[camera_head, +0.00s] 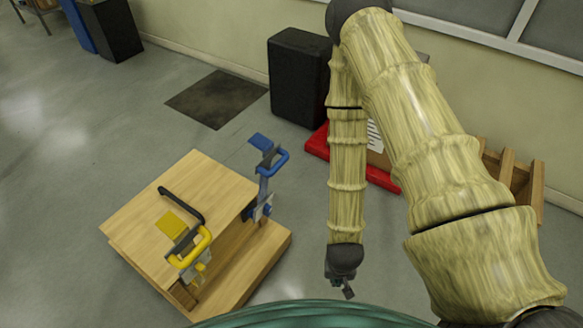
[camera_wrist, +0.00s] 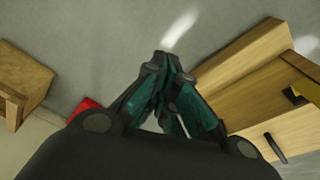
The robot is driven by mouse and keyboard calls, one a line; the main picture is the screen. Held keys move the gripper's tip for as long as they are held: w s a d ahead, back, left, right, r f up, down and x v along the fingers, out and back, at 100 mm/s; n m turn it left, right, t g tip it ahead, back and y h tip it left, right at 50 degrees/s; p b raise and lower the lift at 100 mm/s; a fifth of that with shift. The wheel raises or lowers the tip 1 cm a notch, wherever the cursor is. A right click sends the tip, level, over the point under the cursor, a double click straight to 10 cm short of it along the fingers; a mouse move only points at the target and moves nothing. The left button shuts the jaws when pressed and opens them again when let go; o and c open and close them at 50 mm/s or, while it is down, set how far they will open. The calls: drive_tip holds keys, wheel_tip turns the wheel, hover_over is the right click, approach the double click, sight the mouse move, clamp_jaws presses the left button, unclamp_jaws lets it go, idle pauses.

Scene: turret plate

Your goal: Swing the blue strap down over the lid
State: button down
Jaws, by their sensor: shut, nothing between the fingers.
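The wooden lid (camera_head: 196,172) tops a wooden box at the lower left of the head view, with a black bar handle (camera_head: 184,203) on it. The blue strap (camera_head: 266,172) stands upright at the box's right side, its looped end and flat tab above the lid's level. A yellow strap (camera_head: 190,246) is at the near edge, its yellow tab over the lid. My gripper (camera_head: 346,289) is to the right of the box, apart from it, shut and empty. In the wrist view my gripper (camera_wrist: 168,62) points at bare floor beside the box; the blue strap is not seen there.
A red pallet (camera_head: 318,143) and a black cabinet (camera_head: 298,75) stand behind my arm by the wall. A wooden rack (camera_head: 538,190) is at the right. A dark mat (camera_head: 216,98) lies on the floor. Floor between box and gripper is clear.

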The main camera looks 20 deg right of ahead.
drive_tip(key=w+d+r+m+h, duration=0.1)
drive_tip(key=w+d+r+m, duration=0.1)
drive_tip(key=w+r+m, duration=1.2)
drive_tip(key=w+a+r+m+t+y, duration=0.1)
drive_tip(key=w+a+r+m+y, duration=0.1)
drive_tip(key=w+r+m, duration=0.4)
drive_tip(key=w+a+r+m+y, duration=0.15)
drive_tip(key=w+r+m, duration=0.25)
drive_tip(key=r, duration=0.5)
drive_tip(key=w+a+f, duration=0.3)
drive_tip(key=w+f, duration=0.2)
drive_tip(key=f, duration=0.5)
drive_tip(key=shift+a, duration=0.35)
drive_tip(key=shift+w+a+r, duration=0.1)
drive_tip(key=shift+w, duration=0.05)
